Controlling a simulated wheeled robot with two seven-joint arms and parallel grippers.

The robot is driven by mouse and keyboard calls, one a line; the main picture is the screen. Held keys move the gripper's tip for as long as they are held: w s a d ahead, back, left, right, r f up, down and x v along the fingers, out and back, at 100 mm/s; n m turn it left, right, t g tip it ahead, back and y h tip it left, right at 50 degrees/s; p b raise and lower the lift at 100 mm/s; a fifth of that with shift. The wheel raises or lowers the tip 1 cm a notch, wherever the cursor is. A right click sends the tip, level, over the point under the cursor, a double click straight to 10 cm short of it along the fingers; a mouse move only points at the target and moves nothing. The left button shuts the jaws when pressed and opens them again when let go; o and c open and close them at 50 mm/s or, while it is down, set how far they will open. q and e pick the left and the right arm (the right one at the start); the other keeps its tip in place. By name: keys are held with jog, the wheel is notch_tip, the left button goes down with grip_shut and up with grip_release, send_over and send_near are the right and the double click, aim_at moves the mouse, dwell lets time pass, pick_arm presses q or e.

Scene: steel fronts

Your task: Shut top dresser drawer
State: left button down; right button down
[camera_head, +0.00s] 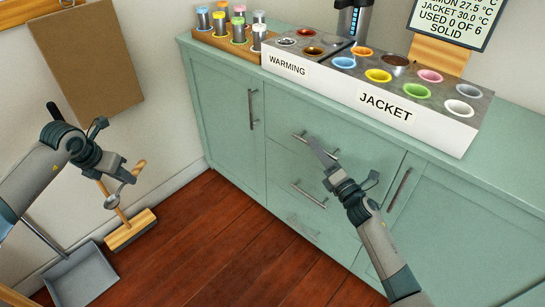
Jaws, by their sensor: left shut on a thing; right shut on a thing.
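The teal dresser (222,115) has a column of drawers in its middle. The top drawer (360,145) has a bar handle (299,137) on its front. My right gripper (313,143) is at this handle, its narrow grey fingers shut on it and partly covering it. The drawer front looks near the cabinet face; I cannot tell whether a small gap is left. My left gripper (120,172) is away at the left, shut on what looks like a metal scoop (112,203) with a wooden handle (139,166), held above the floor.
A white jacket tray (470,142) with coloured cups, a warming block (287,66) and a wooden rack (233,43) of jars stand on the dresser top. A brush (130,232) and dustpan (82,275) are on the floor at left. Floor before the drawers is clear.

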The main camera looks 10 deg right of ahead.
pick_arm(q)
jog(key=shift+r, duration=0.15)
pick_arm(e)
jog(key=c, duration=1.8)
grip_release()
jog(key=shift+s+a, duration=0.15)
jog(key=shift+a, duration=0.05)
jog(key=shift+c, duration=0.2)
jog(key=shift+s+f, duration=0.1)
pick_arm(q)
jog(key=shift+f+b, duration=0.35)
pick_arm(e)
jog(key=v, duration=1.1)
jog(key=shift+s+d+f, duration=0.15)
jog(key=shift+s+d, duration=0.05)
jog(key=shift+s, duration=0.15)
